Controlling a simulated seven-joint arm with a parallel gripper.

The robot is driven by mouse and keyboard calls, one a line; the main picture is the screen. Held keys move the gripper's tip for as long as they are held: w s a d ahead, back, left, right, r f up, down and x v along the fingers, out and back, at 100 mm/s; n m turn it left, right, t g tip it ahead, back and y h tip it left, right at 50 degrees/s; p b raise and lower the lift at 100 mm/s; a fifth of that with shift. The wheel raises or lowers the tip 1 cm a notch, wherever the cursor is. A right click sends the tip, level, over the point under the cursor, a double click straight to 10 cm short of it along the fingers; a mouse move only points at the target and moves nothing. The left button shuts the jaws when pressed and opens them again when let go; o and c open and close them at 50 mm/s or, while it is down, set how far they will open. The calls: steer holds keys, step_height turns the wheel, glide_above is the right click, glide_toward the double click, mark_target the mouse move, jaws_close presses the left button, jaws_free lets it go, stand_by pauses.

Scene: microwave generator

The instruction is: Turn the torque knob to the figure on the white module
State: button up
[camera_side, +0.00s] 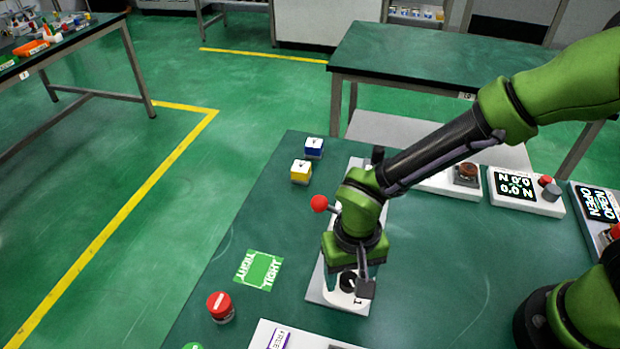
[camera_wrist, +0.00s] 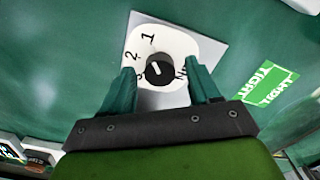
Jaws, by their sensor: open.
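The torque knob (camera_wrist: 160,70) is black with a short white mark and sits in the middle of a white dial (camera_wrist: 172,42) printed with 1, 2, a partly hidden 3 and letters at the right. I cannot tell exactly which figure the mark points to. In the side view, the dial (camera_side: 342,297) lies at the near end of a pale plate, partly hidden by my gripper. My gripper (camera_wrist: 160,68) is open, with one finger on each side of the knob in the wrist view; contact is not visible. A white module (camera_side: 515,190) has a black screen reading 0.0 N twice, inverted.
A red ball-topped lever (camera_side: 319,203) stands close left of my wrist. Another screen module (camera_side: 598,205) is at right. The table between has free room.

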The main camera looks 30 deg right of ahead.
steer(key=c, duration=1)
steer(key=shift+c, duration=0.2)
steer(key=shift+n, duration=0.3)
steer(key=n, duration=0.4)
steer(key=shift+n, duration=0.3)
steer(key=shift+a+n, duration=0.1)
steer(key=shift+n, duration=2.1)
steer(key=o, duration=1)
steer(key=shift+o, duration=0.2)
